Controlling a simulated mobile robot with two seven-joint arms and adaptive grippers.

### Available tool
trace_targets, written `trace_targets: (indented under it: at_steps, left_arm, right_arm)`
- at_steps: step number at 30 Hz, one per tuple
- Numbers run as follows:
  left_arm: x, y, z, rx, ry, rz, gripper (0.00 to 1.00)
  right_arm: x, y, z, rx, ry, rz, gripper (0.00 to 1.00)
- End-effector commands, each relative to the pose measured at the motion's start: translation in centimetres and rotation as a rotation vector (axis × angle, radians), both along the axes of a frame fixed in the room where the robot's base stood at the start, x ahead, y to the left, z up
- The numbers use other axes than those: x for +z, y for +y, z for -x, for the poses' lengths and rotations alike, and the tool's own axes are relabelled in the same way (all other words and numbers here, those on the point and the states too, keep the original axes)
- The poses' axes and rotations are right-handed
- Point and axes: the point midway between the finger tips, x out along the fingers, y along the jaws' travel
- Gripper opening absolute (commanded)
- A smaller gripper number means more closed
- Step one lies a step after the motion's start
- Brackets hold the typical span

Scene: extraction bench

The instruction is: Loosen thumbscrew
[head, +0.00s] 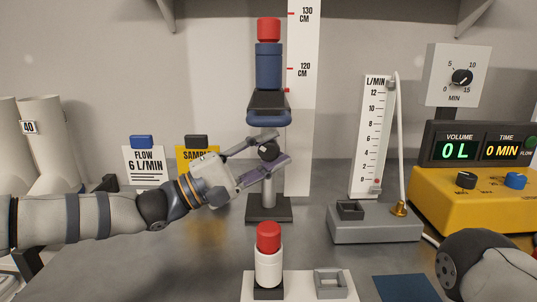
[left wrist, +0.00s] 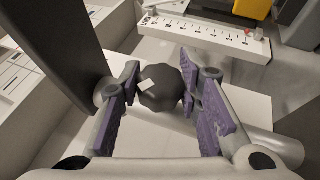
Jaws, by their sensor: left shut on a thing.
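The thumbscrew (head: 268,150) is a dark, lobed knob on the upright metal post of the stand, below a blue collar. It also shows in the left wrist view (left wrist: 162,94), with a white mark on its face. My left gripper (head: 267,152) comes in from the left with its purple-padded fingers on either side of the knob. In the left wrist view my left gripper (left wrist: 160,95) is shut on the thumbscrew. The stand's dark base (head: 270,208) rests on the bench. A dark blue cylinder with a red cap (head: 268,58) sits above the collar. My right gripper is not in view.
A white bottle with a red cap (head: 268,262) stands in front of the stand. A flowmeter (head: 370,140) on a grey base and a yellow pump (head: 470,200) stand to the right. Flow and sample cards (head: 144,165) stand behind my left arm. A tall scale (head: 303,130) rises behind the post.

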Motion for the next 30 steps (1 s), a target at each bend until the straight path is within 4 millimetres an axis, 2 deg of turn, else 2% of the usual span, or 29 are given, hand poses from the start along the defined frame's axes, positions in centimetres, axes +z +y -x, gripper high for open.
trace_targets:
  at_steps: [1, 10, 11, 13, 14, 23, 26, 30]
  left_arm:
    - [-0.5, 0.0, -0.1, 0.001, 0.008, 0.023, 0.04]
    - [0.1, 0.0, 0.0, 0.002, -0.001, 0.04, 0.04]
    - [0.1, 0.0, 0.0, 0.002, -0.001, 0.04, 0.34]
    - [0.1, 0.0, 0.0, 0.002, -0.001, 0.04, 0.5]
    - [0.1, 0.0, 0.0, 0.002, 0.0, 0.04, 0.53]
    - [0.0, 0.2, 0.1, 0.002, 0.0, 0.039, 0.53]
    - [-0.6, 1.4, 0.5, 0.005, 0.001, 0.038, 0.53]
    - [-2.0, 4.7, 2.0, 0.007, 0.003, 0.039, 0.53]
  right_arm:
    - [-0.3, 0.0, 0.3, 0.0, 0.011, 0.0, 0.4]
    - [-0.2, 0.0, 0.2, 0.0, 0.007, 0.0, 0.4]
    - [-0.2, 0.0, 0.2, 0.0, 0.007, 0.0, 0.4]
    - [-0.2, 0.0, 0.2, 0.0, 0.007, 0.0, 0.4]
    - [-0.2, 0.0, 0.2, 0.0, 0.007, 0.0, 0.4]
    - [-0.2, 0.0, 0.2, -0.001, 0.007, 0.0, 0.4]
    - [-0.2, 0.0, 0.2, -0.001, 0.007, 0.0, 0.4]
    - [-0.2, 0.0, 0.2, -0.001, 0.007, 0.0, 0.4]
